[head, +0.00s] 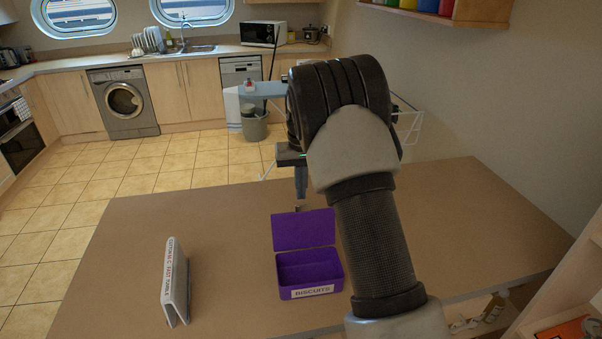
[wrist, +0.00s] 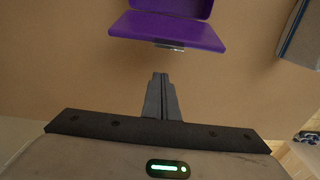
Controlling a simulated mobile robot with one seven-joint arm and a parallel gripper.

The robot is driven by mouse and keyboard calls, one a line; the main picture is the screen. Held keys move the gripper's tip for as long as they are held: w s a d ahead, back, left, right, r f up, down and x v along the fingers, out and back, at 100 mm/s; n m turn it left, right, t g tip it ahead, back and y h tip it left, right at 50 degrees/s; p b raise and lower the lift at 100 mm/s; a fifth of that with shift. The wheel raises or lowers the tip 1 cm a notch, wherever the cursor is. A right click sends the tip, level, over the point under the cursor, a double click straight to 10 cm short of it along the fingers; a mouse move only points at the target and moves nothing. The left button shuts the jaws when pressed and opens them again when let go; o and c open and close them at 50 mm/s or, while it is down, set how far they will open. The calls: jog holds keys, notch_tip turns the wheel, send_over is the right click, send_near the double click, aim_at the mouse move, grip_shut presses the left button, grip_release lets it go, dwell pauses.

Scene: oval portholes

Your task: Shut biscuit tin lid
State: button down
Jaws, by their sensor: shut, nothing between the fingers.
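The purple biscuit tin (head: 310,275) stands on the brown table, with a white "BISCUITS" label on its front. Its lid (head: 303,229) is open and stands up from the far edge, so the empty-looking inside shows. In the wrist view the lid (wrist: 170,31) is at the top, with a small metal catch at its edge, and part of the tin (wrist: 175,6) shows behind it. My gripper (head: 300,195) is shut and empty, above the table just beyond the lid. In the wrist view my closed fingertips (wrist: 160,75) point towards the lid and appear apart from it.
A folded sign (head: 176,282) stands on the table left of the tin and also shows at the wrist view's upper right (wrist: 302,35). A shelf unit (head: 570,290) stands at the right; a drying rack (head: 408,122) is behind my arm.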

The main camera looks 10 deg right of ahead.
jog(key=s, duration=0.3)
jog(key=shift+s+r, duration=0.35)
jog(key=shift+s, duration=0.05)
jog(key=shift+a, duration=0.1)
